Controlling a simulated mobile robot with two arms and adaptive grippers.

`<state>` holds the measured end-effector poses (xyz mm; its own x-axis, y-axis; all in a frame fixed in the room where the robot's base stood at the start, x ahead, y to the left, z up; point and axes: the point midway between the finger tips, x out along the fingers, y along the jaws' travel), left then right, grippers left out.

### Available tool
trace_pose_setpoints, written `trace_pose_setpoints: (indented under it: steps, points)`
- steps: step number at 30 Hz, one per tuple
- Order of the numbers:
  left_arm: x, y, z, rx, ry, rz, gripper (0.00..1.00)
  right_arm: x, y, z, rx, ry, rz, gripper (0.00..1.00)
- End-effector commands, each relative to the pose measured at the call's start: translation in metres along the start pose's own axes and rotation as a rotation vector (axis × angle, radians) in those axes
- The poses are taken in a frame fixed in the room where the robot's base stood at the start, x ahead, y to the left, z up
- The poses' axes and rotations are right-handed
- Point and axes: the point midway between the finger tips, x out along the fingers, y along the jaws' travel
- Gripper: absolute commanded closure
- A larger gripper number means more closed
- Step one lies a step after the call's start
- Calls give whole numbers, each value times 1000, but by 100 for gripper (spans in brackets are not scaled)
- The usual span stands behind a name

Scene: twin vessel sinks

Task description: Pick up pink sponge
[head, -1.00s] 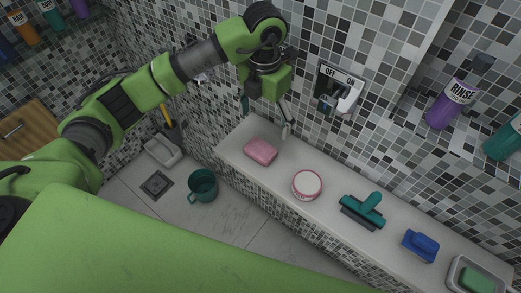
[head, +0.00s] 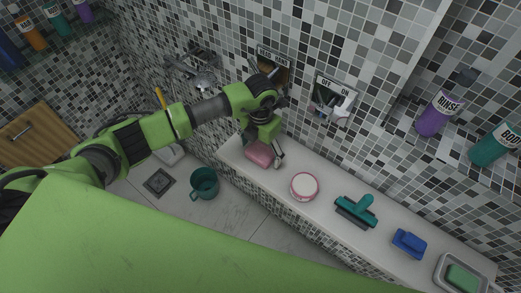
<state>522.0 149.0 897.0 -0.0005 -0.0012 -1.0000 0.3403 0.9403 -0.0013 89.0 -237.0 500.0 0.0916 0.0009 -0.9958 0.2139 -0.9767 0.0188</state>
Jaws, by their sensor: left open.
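The pink sponge (head: 258,155) lies on the white ledge (head: 325,207) near its left end. My left gripper (head: 263,157) is down at the sponge, with its palm above it. One finger shows at the sponge's right side; the other finger is hidden. The gripper is open, and the sponge rests on the ledge. I cannot tell whether the fingers touch it. My right gripper is not in view.
To the right on the ledge are a round pink-and-white tub (head: 304,186), a teal squeegee (head: 357,210), a blue brush (head: 409,243) and a tray with a green sponge (head: 464,278). A tiled wall rises behind.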

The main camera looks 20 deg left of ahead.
Motion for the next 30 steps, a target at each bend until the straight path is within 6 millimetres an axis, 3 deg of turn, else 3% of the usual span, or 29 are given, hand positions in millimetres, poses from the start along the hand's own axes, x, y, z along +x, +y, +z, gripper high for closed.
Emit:
trace_pose_setpoints:
  steps: [8,12,24,30]
  points:
    - [4,0,1,1,-2,0,18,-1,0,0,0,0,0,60]
    - [4,0,0,1,-2,0,49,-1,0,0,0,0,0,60]
    - [2,0,1,0,-2,0,50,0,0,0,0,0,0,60]
    - [-12,1,2,0,-4,1,50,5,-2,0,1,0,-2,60]
